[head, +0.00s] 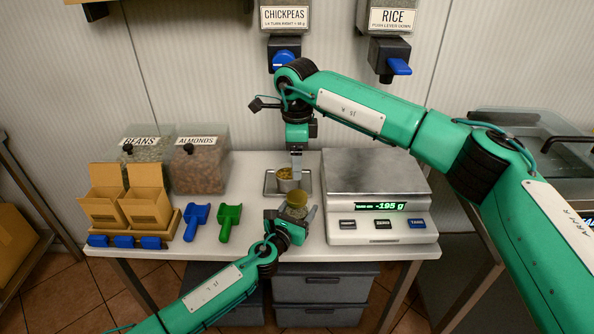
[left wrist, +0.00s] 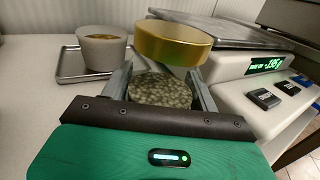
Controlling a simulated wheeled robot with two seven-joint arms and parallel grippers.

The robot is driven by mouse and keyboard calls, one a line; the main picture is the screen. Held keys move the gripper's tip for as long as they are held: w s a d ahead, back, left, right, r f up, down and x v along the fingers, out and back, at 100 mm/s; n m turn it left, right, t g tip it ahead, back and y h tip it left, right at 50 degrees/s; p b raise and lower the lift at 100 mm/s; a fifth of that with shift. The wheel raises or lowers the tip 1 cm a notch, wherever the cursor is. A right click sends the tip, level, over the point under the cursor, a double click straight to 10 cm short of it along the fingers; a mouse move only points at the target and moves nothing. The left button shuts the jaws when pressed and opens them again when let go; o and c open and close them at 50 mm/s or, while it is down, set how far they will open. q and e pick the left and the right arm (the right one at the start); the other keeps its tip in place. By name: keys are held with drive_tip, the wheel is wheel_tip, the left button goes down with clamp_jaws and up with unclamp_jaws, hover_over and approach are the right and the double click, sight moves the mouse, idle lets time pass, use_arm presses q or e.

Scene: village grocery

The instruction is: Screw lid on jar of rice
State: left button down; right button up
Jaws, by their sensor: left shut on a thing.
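A small clear jar (left wrist: 160,90) of pale speckled grains is held between the fingers of my left gripper (head: 292,218), above the table's front edge. A gold lid (head: 297,198) is at the jar's top. In the left wrist view the lid (left wrist: 173,43) covers the jar's upper end; I cannot tell whether it is seated or screwed tight. The right gripper is not in the left wrist view.
The cup stands on a small metal tray (head: 269,188). A scale (head: 345,236) reading -195 g stands close on the right. Blue (head: 197,218) and green (head: 229,220) scoops, cardboard boxes (head: 145,207) and bins of beans (head: 148,152) and almonds (head: 200,172) are left. Dispensers hang above.

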drive_tip(key=shift+r, duration=0.3)
use_arm(q)
drive_tip(key=shift+c, duration=1.5)
unclamp_jaws()
drive_tip(key=shift+s, duration=0.1)
drive_tip(key=v, duration=1.3)
drive_tip(key=shift+s+a, duration=0.2)
drive_tip(key=shift+s, duration=0.05)
use_arm(e)
drive_tip(key=shift+r, duration=0.2)
drive_tip(key=shift+a+f, duration=0.1)
